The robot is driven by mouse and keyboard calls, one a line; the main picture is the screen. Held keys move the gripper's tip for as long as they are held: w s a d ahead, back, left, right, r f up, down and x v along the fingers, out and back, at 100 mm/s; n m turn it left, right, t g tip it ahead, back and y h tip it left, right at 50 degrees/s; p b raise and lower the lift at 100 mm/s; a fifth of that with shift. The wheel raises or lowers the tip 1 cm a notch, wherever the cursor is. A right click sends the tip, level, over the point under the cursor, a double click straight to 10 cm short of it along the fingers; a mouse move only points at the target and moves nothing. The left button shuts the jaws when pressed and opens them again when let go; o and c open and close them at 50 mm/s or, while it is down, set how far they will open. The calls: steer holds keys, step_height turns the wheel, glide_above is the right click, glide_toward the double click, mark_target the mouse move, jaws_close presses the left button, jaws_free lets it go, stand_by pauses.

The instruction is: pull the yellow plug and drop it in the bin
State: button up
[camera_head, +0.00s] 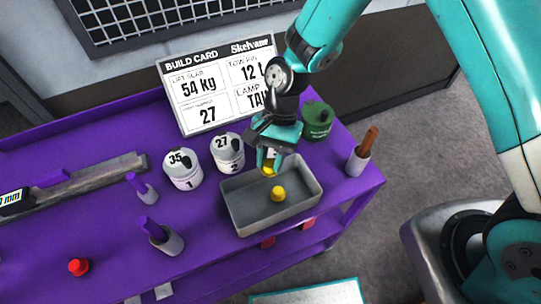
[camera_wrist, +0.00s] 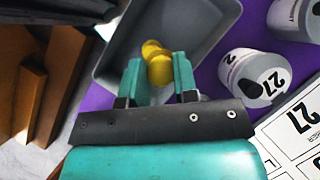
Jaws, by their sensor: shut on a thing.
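My gripper (camera_head: 268,160) is shut on a yellow plug (camera_wrist: 160,70) and holds it above the grey bin (camera_head: 240,221). In the head view only a small part of the held plug (camera_head: 268,170) shows below the fingers. A second yellow plug (camera_head: 278,193) is inside the bin, on its floor. In the wrist view this second plug (camera_wrist: 150,47) shows just beyond the held one, partly hidden by it. The bin's grey wall (camera_wrist: 122,45) surrounds both plugs in that view.
White cylinders marked 35 (camera_head: 184,172) and 27 (camera_head: 229,156) stand left of the bin, a green one (camera_head: 317,120) behind it. A brown-handled holder (camera_head: 358,163) stands right. Purple-handled holders (camera_head: 165,240) and a red plug (camera_head: 78,266) are left. The build card (camera_head: 215,85) stands behind.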

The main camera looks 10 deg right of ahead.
steer(key=o, duration=1)
steer(key=b+v, duration=0.2)
steer(key=v, duration=1.5)
steer(key=shift+w+r, duration=0.1)
steer(key=shift+r, duration=0.15)
steer(key=s+d+r+n+t+b, duration=0.1)
steer(key=s+n, duration=0.3)
steer(key=s, duration=0.2)
steer(key=s+d+r+n+t+b, duration=0.1)
steer(key=s+d+n+t+b, duration=0.1)
steer(key=s+n, duration=0.2)
steer(key=s+d+r+n+t+y+b, duration=0.1)
steer(key=s+n, duration=0.3)
steer(key=s, duration=0.4)
steer(key=shift+s+d+n+t+b, duration=0.2)
steer(key=shift+d+n+t+b, duration=0.25)
steer(key=shift+d+t, duration=0.25)
